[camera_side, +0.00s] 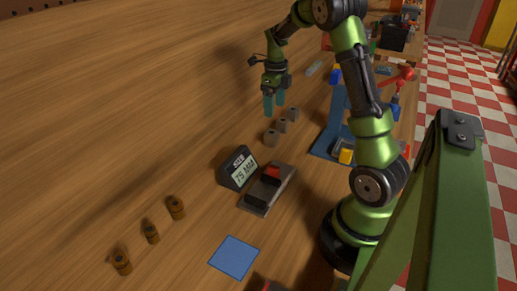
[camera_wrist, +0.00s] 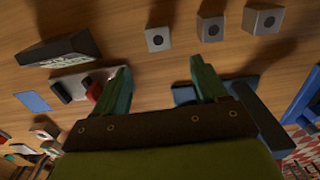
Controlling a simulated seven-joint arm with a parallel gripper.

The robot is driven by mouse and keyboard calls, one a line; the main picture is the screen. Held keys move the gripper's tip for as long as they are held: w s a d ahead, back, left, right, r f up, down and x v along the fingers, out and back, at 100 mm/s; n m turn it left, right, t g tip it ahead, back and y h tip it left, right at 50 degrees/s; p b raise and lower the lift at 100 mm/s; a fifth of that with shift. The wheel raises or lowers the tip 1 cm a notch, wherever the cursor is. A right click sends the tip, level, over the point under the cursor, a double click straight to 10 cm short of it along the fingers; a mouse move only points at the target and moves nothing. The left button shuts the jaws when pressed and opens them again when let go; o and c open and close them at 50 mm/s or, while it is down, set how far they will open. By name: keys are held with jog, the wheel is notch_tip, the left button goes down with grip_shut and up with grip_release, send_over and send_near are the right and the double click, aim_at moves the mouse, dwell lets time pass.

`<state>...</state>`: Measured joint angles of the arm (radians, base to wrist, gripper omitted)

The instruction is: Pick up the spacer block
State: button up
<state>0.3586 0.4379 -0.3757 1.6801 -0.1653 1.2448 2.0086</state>
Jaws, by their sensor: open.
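Three grey blocks, each with a dark round hole, stand in a slanting row on the wooden table. In the side view they are the near block (camera_side: 271,137), the middle block (camera_side: 282,126) and the far block (camera_side: 293,114). The wrist view shows a left block (camera_wrist: 158,40), a middle block (camera_wrist: 210,29) and a right block (camera_wrist: 262,20), which look larger toward the right. My gripper (camera_side: 274,107) is above the table by the row, open, with teal fingers pointing down. In the wrist view my gripper (camera_wrist: 160,73) has nothing between its fingers.
A dark sign (camera_side: 239,167) reads "SIZE 75 MM". Beside it lies a grey fixture (camera_side: 257,196) with a red part. A blue square (camera_side: 234,257) lies nearer the camera. A blue stand (camera_side: 333,130) is to the right of the blocks.

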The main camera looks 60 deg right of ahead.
aim_at(272, 132)
notch_tip(272, 132, down, 6)
jog(key=shift+f, duration=0.25)
jog(key=shift+w+a+f, duration=0.1)
jog(key=shift+w+f, duration=0.05)
jog(key=shift+f, duration=1.15)
jog(key=shift+w+f, duration=0.15)
jog(key=shift+f, duration=1.15)
jog(key=c, duration=1.1)
jog(key=shift+r, duration=0.1)
